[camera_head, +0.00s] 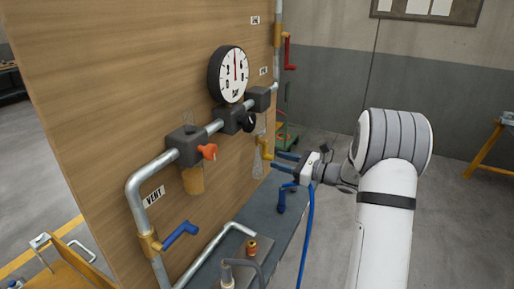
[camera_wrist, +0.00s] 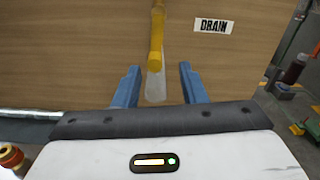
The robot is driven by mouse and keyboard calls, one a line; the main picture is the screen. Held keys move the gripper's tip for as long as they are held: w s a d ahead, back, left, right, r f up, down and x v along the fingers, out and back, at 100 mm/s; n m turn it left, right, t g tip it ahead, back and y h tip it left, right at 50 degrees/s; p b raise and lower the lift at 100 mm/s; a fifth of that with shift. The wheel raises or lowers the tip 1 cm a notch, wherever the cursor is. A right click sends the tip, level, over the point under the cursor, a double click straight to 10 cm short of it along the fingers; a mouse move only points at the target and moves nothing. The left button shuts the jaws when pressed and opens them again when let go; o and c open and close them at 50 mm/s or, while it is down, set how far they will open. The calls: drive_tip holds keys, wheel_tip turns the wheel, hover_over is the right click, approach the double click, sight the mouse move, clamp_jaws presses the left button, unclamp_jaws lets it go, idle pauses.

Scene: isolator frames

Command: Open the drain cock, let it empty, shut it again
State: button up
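The yellow drain cock (camera_head: 265,149) sits on the wooden panel below the pipe run. In the wrist view its yellow handle (camera_wrist: 156,40) points down, left of the DRAIN label (camera_wrist: 214,26). A pale translucent piece (camera_wrist: 155,88) shows below the handle; a clear bowl or tube (camera_head: 258,165) shows there in the head view. My gripper (camera_head: 277,161) is open, its blue fingers pointing at the panel. In the wrist view the handle lies ahead of the finger gap of my gripper (camera_wrist: 159,71); I see no contact. Whether liquid flows cannot be told.
A round gauge (camera_head: 229,75), an orange knob (camera_head: 208,151) and an amber-filled bowl (camera_head: 193,180) are left of the cock. A blue VENT handle (camera_head: 181,234) is lower left, a red handle (camera_head: 288,52) upper right. A grey bench (camera_head: 262,215) lies below. Open floor is right.

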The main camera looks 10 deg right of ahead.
sight(267, 157)
drive_tip(key=x, duration=0.3)
drive_tip(key=p+x, duration=0.1)
drive_tip(key=x, duration=0.3)
drive_tip(key=shift+s+a+r, duration=0.15)
drive_tip(key=shift+a+r, duration=0.05)
drive_tip(key=shift+a, duration=0.1)
